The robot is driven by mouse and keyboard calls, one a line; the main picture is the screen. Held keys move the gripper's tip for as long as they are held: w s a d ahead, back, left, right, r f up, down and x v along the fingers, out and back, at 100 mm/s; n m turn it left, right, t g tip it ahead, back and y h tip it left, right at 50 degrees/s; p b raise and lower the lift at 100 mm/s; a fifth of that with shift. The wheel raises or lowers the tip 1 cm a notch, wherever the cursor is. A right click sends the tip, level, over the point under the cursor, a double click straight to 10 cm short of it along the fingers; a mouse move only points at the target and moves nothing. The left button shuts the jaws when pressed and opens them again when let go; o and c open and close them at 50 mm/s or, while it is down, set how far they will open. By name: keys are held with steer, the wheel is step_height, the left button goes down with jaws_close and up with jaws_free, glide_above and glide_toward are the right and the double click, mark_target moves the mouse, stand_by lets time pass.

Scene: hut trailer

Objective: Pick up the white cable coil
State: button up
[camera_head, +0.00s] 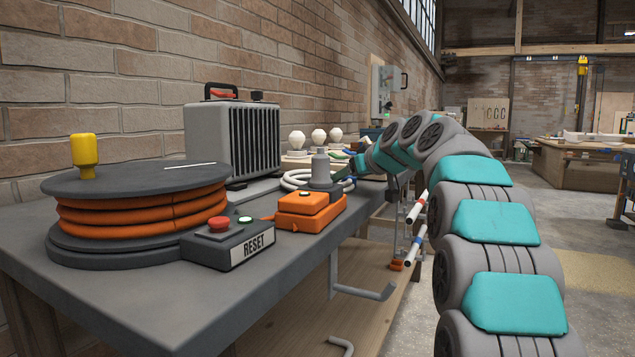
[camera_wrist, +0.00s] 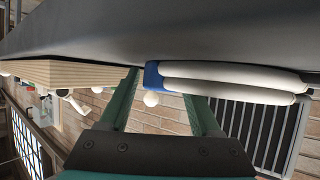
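The white cable coil (camera_head: 291,180) lies on the grey workbench (camera_head: 300,243), partly hidden behind a grey cylindrical object (camera_head: 320,172). In the wrist view, which looks upside down, the coil (camera_wrist: 235,85) shows as two stacked white strands with a blue band at one end. My gripper (camera_head: 359,164) is low over the bench at the coil's far right side. In the wrist view my gripper (camera_wrist: 164,84) has its two teal fingers spread apart. The coil's blue end lies between them and the coil covers one fingertip. I cannot tell whether they touch.
An orange box (camera_head: 305,212), a RESET button box (camera_head: 232,243) and an orange cable reel (camera_head: 140,215) stand nearer. A grey ribbed heater (camera_head: 232,140) and white bulbs (camera_head: 319,138) stand behind. A wooden board (camera_wrist: 65,74) is close beside one finger.

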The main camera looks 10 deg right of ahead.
jaws_close()
steer(key=shift+f, duration=0.15)
stand_by(1.0)
